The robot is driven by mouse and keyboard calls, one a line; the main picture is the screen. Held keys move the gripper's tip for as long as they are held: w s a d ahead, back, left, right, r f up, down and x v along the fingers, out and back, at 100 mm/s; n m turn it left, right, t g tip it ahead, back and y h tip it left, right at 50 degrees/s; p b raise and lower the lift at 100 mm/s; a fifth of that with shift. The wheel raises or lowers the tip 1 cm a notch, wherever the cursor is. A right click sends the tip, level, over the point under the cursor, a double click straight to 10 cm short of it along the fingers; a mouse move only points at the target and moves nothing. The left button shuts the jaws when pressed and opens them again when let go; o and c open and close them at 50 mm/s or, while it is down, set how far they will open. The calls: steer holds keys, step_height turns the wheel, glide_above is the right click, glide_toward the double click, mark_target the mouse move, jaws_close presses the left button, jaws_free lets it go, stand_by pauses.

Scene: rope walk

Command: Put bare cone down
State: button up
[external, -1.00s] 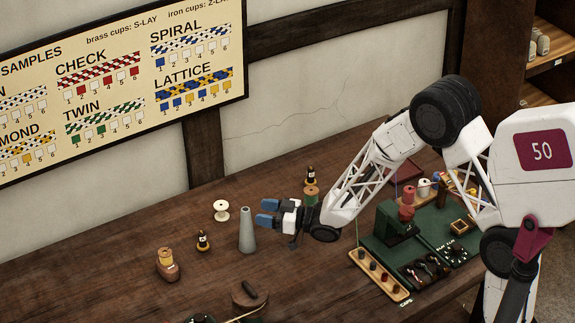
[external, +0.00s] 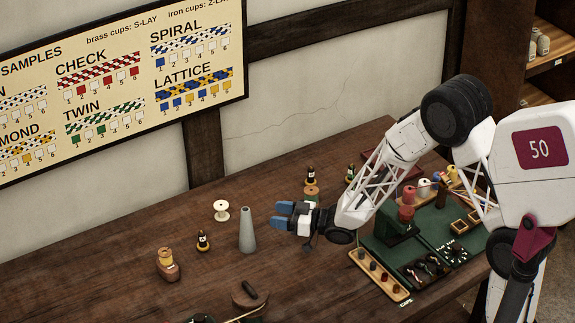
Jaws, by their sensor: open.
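The bare cone (external: 247,231), grey and tapering, stands upright on the wooden table. Nothing is wound on it. My gripper (external: 279,214), with blue fingertips, is to the right of the cone and points left toward it. It is open, with nothing seen between its fingers, and it looks apart from the cone.
An orange spool (external: 311,192) is close behind my gripper. A green mat (external: 433,222) with several parts lies to the right. Bare table (external: 110,270) lies at the left.

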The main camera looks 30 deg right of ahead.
stand_by(0.3)
steer(key=s+d+r+m+g+h, duration=0.1)
steer(key=s+d+r+m+h, duration=0.2)
steer(key=s+d+r+h, duration=0.35)
steer(key=s+d+r+m+g+h, duration=0.15)
steer(key=s+d+r+h, duration=0.25)
steer(key=d+r, duration=0.5)
steer(key=s+d+r+m+g, duration=0.1)
steer(key=s+d+g, duration=0.1)
steer(key=s, duration=0.8)
steer(key=s+d+r+m+g+h, duration=0.1)
steer(key=s+d+m+g, duration=0.1)
steer(key=s, duration=0.9)
steer(key=s+d+r+m+g+h, duration=0.1)
steer(key=s+d+g, duration=0.2)
steer(key=s, duration=0.8)
steer(key=shift+s+d+m+g, duration=0.15)
steer(key=shift+d+m+g, duration=0.2)
steer(key=shift+d, duration=0.5)
steer(key=shift+h, duration=0.25)
